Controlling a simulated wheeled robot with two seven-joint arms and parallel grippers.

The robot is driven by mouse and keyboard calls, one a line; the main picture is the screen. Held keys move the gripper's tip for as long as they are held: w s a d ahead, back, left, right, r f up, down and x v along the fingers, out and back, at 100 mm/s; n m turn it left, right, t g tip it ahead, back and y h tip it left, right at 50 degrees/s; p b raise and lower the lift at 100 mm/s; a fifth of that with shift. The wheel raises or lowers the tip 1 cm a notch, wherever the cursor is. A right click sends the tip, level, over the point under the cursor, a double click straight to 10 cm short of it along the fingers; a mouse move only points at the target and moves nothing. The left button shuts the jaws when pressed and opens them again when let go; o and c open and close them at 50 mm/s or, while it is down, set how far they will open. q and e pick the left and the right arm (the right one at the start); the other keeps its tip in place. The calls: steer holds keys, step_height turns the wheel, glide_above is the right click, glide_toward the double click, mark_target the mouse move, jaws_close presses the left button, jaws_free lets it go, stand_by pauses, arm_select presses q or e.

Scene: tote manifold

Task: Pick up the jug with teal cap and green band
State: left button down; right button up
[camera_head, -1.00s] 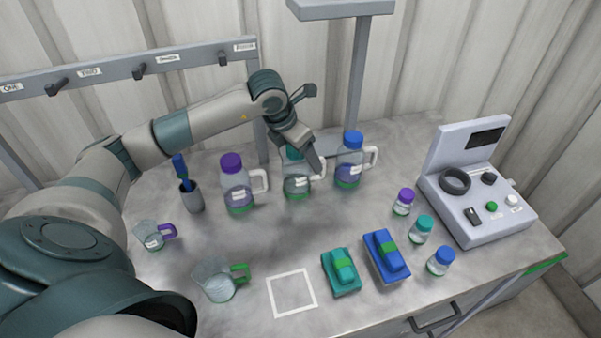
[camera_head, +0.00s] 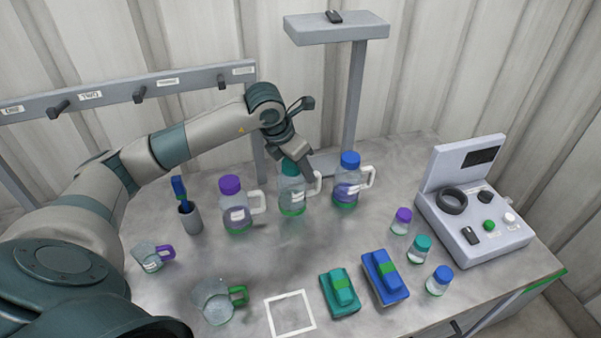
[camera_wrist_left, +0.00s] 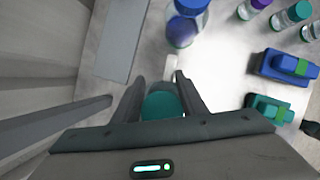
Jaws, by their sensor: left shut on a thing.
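The jug with teal cap and green band (camera_head: 292,190) stands upright between two other jugs, a green band at its base and a white handle on its right. My left gripper (camera_head: 303,168) comes down on it from above, its fingers shut around the cap and hiding part of it. The left wrist view shows the teal cap (camera_wrist_left: 161,106) between the two fingers. I cannot tell whether the jug's base touches the bench. My right gripper is not in view.
A purple-capped jug (camera_head: 236,210) stands to the left and a blue-capped jug (camera_head: 347,185) close to the right. A grey stand (camera_head: 354,90) rises behind. The bench middle is clear.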

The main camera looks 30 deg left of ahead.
arm_select(q)
step_height(320, 180, up, 2)
steer(key=shift+w+r+p, duration=0.1)
steer(key=shift+r+p, duration=0.1)
steer(key=shift+p, duration=0.1)
steer(key=d+r+p, duration=0.3)
steer(key=d+r, duration=0.3)
steer(key=d, duration=0.5)
steer(key=shift+s+d+r, duration=0.15)
steer(key=shift+s+d, duration=0.2)
steer(key=shift+s, duration=0.1)
